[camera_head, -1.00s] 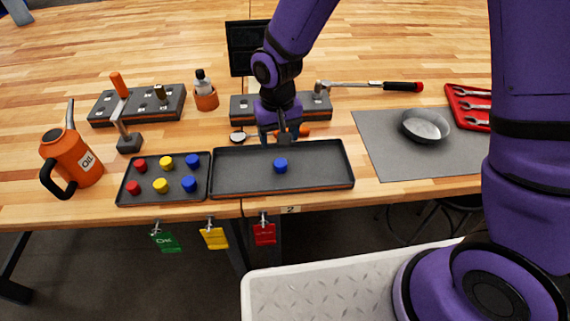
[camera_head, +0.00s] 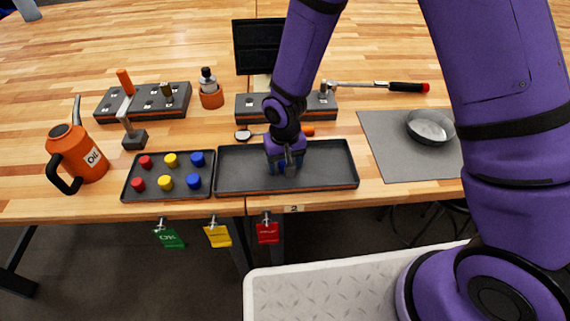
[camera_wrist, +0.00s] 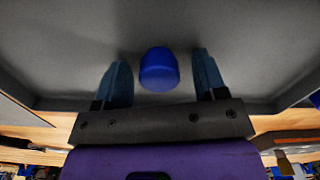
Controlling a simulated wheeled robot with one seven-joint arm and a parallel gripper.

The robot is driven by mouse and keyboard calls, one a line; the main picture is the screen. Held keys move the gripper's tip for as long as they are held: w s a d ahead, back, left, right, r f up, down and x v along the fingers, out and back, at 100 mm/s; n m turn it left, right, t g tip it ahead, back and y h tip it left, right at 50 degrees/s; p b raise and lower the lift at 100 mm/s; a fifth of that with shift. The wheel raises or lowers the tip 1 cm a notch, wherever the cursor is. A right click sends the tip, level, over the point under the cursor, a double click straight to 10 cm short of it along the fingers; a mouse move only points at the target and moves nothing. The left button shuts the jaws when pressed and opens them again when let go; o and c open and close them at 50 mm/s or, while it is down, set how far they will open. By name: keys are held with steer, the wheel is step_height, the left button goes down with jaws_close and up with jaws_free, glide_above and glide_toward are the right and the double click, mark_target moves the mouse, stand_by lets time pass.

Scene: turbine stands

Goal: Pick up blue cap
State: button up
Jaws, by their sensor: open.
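A blue cap (camera_wrist: 159,70) lies in the larger dark tray (camera_head: 330,167). In the wrist view it sits between the two fingers of my gripper (camera_wrist: 161,75), with a gap on each side. In the head view my gripper (camera_head: 286,170) is low over the middle of that tray and hides this cap. My gripper is open and holds nothing. Two more blue caps, a rear one (camera_head: 197,159) and a front one (camera_head: 193,181), stand in the smaller tray (camera_head: 146,194) at the left.
Red caps (camera_head: 146,162) and yellow caps (camera_head: 165,182) share the smaller tray. An orange oil can (camera_head: 76,155) stands at the left. A grey block with tools (camera_head: 243,107) is behind the larger tray. A grey mat with a round pan (camera_head: 430,127) is at the right.

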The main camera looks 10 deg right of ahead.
jaws_close()
stand_by(0.3)
step_height(320, 180, up, 10)
stand_by(0.5)
